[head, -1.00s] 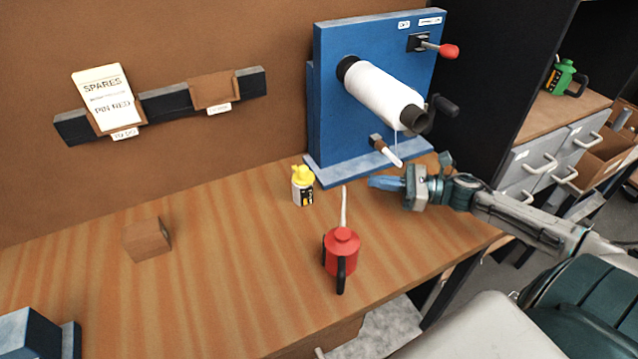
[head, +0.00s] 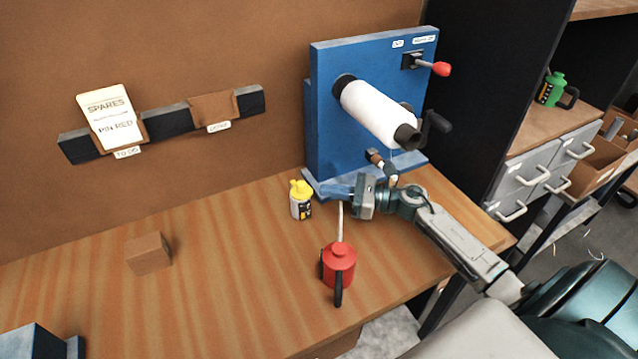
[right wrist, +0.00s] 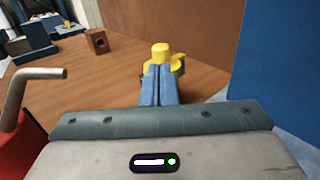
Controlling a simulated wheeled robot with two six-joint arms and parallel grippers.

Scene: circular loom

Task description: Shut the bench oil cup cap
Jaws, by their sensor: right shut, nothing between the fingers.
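In the right wrist view the shut fingers (right wrist: 160,72) point at the yellow top (right wrist: 162,50) and hide most of the cup; contact cannot be told. My left gripper is not in view.
A red oil can (head: 339,268) with a long spout stands close in front of my right gripper. The blue machine (head: 335,125) with a white roll (head: 378,112) rises behind. A wooden block (head: 148,254) lies left; the bench between is clear.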

